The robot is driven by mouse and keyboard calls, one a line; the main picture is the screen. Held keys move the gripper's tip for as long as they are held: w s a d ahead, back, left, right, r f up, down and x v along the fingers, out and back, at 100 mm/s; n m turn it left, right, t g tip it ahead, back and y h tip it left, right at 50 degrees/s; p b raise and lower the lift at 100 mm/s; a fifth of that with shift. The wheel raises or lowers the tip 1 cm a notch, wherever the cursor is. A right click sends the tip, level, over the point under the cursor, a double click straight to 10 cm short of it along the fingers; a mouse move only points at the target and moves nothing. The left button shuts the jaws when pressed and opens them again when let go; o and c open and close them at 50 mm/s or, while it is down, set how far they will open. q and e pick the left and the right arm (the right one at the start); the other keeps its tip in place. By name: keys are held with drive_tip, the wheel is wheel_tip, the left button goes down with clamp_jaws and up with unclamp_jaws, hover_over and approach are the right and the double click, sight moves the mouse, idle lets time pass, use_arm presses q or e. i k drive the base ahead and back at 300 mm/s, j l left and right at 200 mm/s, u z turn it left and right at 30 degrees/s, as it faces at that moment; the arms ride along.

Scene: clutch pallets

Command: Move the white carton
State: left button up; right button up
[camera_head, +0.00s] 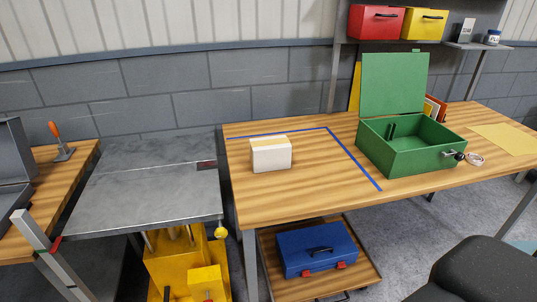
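The white carton (271,155) stands on the wooden workbench (310,186), near its left end. It is a small box with a tan strip along its top. It sits inside the area marked off by blue tape (352,155). No gripper shows in the head view, and nothing is touching the carton.
An open green box (412,148) stands right of the tape. A grey metal lift table (145,187) on a yellow base (180,265) adjoins the bench's left side. A blue toolbox (317,250) sits on the lower shelf. A dark chair (482,272) occupies the front right.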

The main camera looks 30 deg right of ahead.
sight(268, 153)
drive_tip(key=k+l+z, duration=0.1)
drive_tip(key=l+z, duration=0.35)
drive_tip(key=l, duration=0.6)
drive_tip(key=l+z, duration=0.45)
drive_tip(key=l, duration=0.6)
